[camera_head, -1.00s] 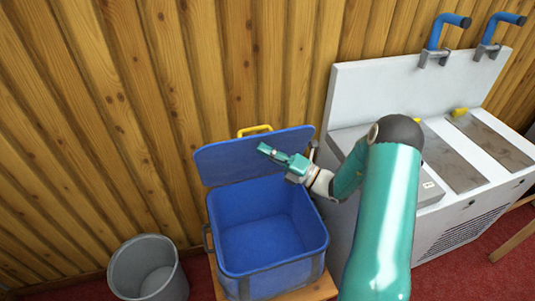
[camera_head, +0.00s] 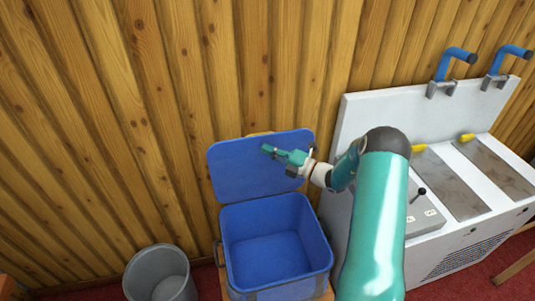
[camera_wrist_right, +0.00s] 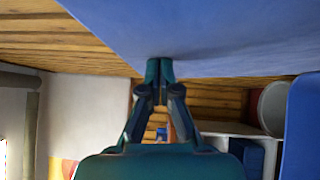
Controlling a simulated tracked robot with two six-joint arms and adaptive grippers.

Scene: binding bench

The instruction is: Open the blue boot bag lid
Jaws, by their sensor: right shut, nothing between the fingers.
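The blue boot bag (camera_head: 268,250) stands open-topped and looks empty inside. Its blue lid (camera_head: 240,170) is raised at the back, tilted up close to the wooden wall. My right gripper (camera_head: 268,150) is shut and empty, in front of the lid's inner face at its upper right. In the right wrist view the closed fingertips (camera_wrist_right: 159,62) are at the edge of a blue surface, the lid (camera_wrist_right: 220,35); I cannot tell whether they touch it. My left gripper is not in view.
A grey bin (camera_head: 160,275) stands on the floor left of the bag. A white metal unit (camera_head: 440,245) with blue pipe handles (camera_head: 455,55) stands to the right. The wooden wall (camera_head: 120,110) is close behind the lid.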

